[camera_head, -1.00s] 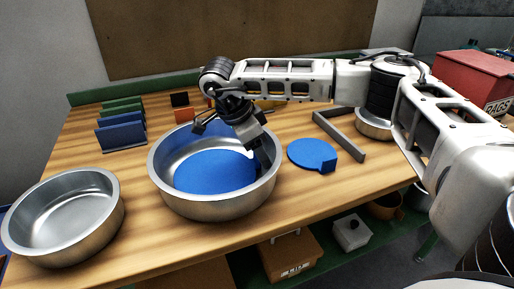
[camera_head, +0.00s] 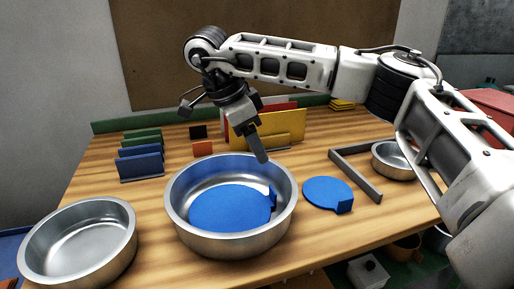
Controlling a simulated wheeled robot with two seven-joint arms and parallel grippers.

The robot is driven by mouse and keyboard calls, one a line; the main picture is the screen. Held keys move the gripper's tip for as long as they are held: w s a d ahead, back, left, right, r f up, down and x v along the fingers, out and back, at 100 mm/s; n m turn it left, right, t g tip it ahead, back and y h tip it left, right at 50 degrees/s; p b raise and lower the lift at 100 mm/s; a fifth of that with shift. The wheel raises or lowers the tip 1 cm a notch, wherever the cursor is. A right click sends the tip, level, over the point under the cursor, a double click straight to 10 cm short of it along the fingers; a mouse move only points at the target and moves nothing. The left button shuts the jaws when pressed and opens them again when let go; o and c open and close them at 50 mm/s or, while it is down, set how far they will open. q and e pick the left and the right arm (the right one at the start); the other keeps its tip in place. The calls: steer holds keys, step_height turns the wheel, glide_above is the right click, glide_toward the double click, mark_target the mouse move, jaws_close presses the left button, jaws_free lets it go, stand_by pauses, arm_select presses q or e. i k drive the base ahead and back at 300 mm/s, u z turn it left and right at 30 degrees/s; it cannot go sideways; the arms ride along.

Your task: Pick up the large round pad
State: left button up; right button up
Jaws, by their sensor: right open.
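The large round pad (camera_head: 230,208) is a flat blue disc with a small upright tab at its right edge. It lies inside the middle metal pot (camera_head: 232,246). My right gripper (camera_head: 223,133) is open and empty above the back of this pot, apart from the pad. One finger points down near the pot's back rim, and the other sticks out to the left. A smaller blue round pad (camera_head: 325,191) with a tab lies on the table right of the pot. My left gripper is not in view.
An empty metal pot (camera_head: 80,245) stands at the left, and a smaller one (camera_head: 395,160) at the right beside a grey angled bar (camera_head: 357,178). Blue and green upright panels (camera_head: 140,163) stand back left. A yellow panel (camera_head: 283,130) stands behind the gripper.

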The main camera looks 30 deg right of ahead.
mark_target(227, 208)
steer(key=k, duration=1)
